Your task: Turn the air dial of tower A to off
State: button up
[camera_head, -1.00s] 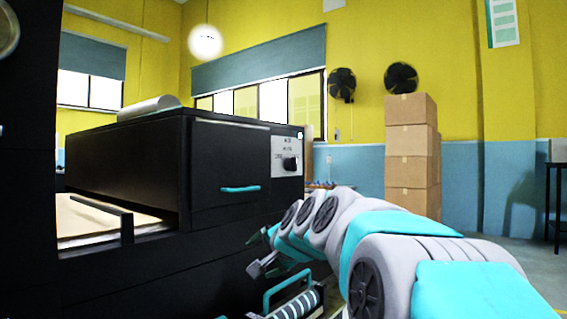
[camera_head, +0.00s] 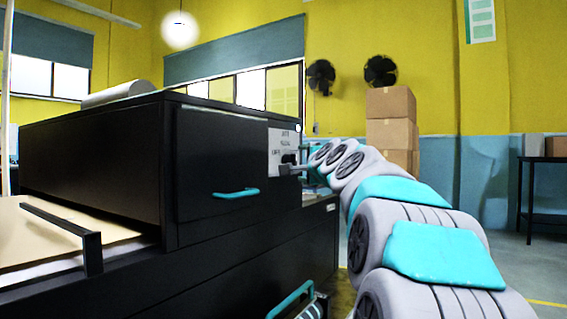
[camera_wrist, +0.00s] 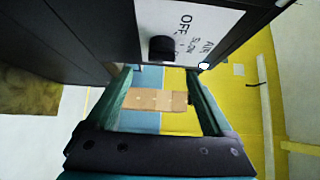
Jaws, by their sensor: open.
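The black air dial (camera_head: 289,158) sits on a white label panel (camera_head: 280,139) at the right end of the black machine's front. In the wrist view the dial (camera_wrist: 161,48) is a round black knob, with the panel (camera_wrist: 205,14) reading OFF, SLOW and AIR. I cannot tell which mark it points to, and no tower letter is readable. My gripper (camera_wrist: 159,72) is open, its two teal fingers spread to either side of the dial's line. The dial appears just beyond the fingertips, with nothing between them. In the head view my gripper (camera_head: 296,168) is small, close beside the dial.
A drawer with a teal handle (camera_head: 236,193) is left of the panel. A tray with a black bar (camera_head: 92,252) juts out at lower left. Another teal handle (camera_head: 291,300) is low in front. Stacked cardboard boxes (camera_head: 391,118) stand behind my arm.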

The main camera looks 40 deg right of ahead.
aim_at(295, 162)
jog(key=p+x, duration=0.1)
jog(key=x, duration=0.6)
jog(key=shift+r, duration=0.15)
jog(key=shift+w+d, duration=0.2)
jog(key=shift+w, duration=0.4)
jog(key=c, duration=1.4)
jog(key=shift+o, duration=0.2)
